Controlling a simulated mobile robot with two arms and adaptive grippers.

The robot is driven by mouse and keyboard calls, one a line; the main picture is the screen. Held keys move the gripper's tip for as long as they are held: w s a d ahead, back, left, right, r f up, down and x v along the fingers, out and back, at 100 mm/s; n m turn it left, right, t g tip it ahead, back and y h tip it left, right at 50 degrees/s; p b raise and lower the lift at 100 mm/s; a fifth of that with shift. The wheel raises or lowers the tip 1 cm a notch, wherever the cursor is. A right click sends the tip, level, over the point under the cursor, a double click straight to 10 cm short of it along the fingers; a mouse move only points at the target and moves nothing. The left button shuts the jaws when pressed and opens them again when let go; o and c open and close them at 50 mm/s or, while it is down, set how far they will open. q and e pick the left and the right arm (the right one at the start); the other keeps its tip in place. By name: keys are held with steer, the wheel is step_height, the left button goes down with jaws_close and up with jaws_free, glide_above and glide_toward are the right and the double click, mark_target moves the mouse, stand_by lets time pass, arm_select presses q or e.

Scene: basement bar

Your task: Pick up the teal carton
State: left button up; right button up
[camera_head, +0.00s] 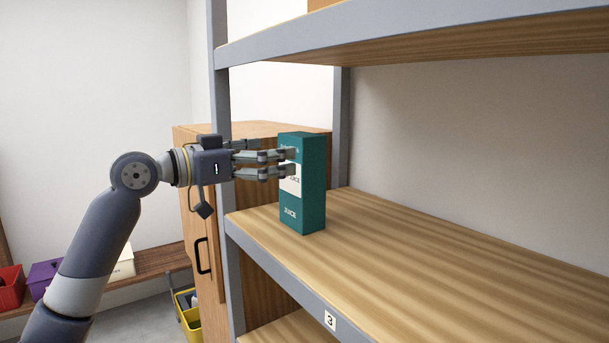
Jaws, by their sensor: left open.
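The teal carton (313,190) is a tall box with a white band and the word JUICE. It stands upright on the wooden shelf board (420,255), near its left front corner. My left gripper (290,162) comes in from the left at the height of the carton's upper half. Its fingers are open and overlap the carton's left face in the picture. I cannot tell whether they touch it. My right gripper is not in view.
A grey shelf post (219,100) stands just behind my left gripper. Another shelf board (440,50) hangs above. A wooden cabinet (205,245) stands behind the rack. The board right of the carton is clear. Red (10,288) and purple (42,277) bins sit at lower left.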

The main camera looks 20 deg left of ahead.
mark_target(301, 151)
arm_select(q)
steer(key=p+x, duration=0.1)
steer(key=x, duration=0.2)
steer(key=p+x, duration=0.2)
steer(key=x, duration=0.1)
steer(key=shift+s+d, duration=0.1)
steer(key=shift+d, duration=0.3)
steer(key=shift+d+f, duration=0.1)
steer(key=shift+c, duration=0.9)
steer(key=c, duration=1.8)
steer(key=shift+r, duration=0.25)
steer(key=shift+c, duration=0.9)
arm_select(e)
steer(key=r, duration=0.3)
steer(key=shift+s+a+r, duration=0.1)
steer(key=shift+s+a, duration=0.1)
arm_select(q)
steer(key=shift+r, duration=0.1)
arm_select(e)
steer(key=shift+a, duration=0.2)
